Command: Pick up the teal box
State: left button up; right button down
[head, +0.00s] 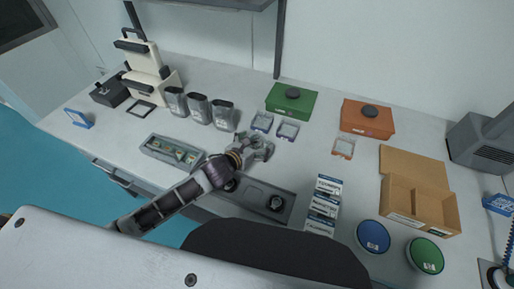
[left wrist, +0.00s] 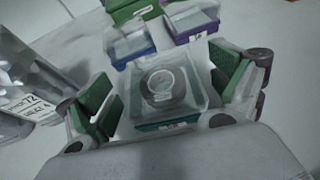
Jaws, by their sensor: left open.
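The teal box (left wrist: 166,124) is a small box with a clear lid and a teal base, with a round shape visible on or through its lid. In the left wrist view it sits between the fingers of my left gripper (left wrist: 170,96). The gripper is open, with green-padded fingers on either side of the box; I cannot tell whether they touch it. In the head view my left gripper (head: 256,147) reaches down over that spot and mostly hides the box. My right gripper is not in view.
Close behind are a blue-based box (head: 262,122) and a purple-based box (head: 287,130). A green box (head: 291,101) stands further back. Silver pouches (head: 197,107) stand to the left. A grey tray (head: 173,151) and an orange-based box (head: 343,147) lie on either side.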

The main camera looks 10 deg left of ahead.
pick_arm(q)
jog(key=shift+w+d+f, duration=0.15)
jog(key=shift+w+f, duration=0.05)
jog(key=shift+w, duration=0.2)
jog(key=c, duration=1.1)
jog(key=shift+r, duration=0.2)
